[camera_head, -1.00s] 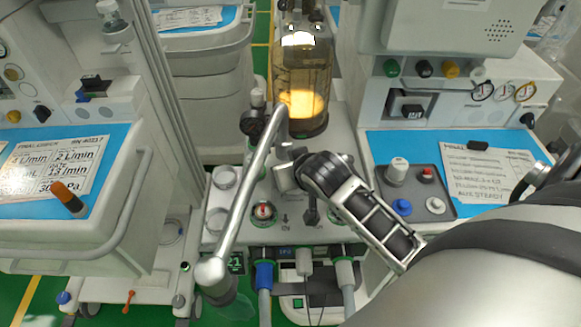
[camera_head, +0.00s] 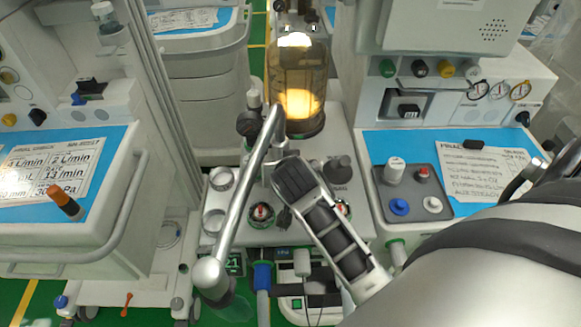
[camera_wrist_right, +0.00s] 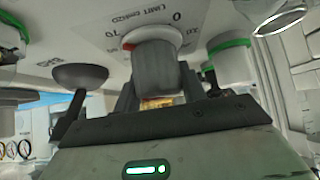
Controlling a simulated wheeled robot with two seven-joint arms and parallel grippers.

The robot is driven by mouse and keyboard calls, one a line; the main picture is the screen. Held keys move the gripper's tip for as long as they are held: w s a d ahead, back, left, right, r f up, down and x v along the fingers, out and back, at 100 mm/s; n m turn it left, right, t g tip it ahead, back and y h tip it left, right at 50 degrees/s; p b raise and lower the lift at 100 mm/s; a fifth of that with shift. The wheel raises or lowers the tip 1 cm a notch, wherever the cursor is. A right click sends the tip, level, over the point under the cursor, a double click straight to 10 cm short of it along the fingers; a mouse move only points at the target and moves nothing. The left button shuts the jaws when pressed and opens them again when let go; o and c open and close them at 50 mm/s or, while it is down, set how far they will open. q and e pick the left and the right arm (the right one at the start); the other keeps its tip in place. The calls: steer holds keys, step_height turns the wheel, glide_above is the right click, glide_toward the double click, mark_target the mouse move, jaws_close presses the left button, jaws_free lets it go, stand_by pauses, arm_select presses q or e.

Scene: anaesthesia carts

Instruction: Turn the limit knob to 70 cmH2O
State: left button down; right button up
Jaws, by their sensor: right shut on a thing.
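The limit knob (camera_wrist_right: 158,66) is a grey, ribbed knob in the right wrist view, under a panel lettered LIMIT cmH2O. The marks 70 and 0 show on the panel, with a red mark at the knob's left edge near 70. In the head view my right gripper (camera_head: 284,184) is over the middle cart's front panel and hides the knob. My left gripper is out of view.
A silver bag arm (camera_head: 238,205) with a ball end stands just left of my right gripper. A lit glass canister (camera_head: 298,85) is behind it. A dark knob (camera_head: 340,170) is close on the right. Hoses, including a blue-ended one (camera_head: 263,275), hang below.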

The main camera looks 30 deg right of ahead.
steer(key=o, duration=1)
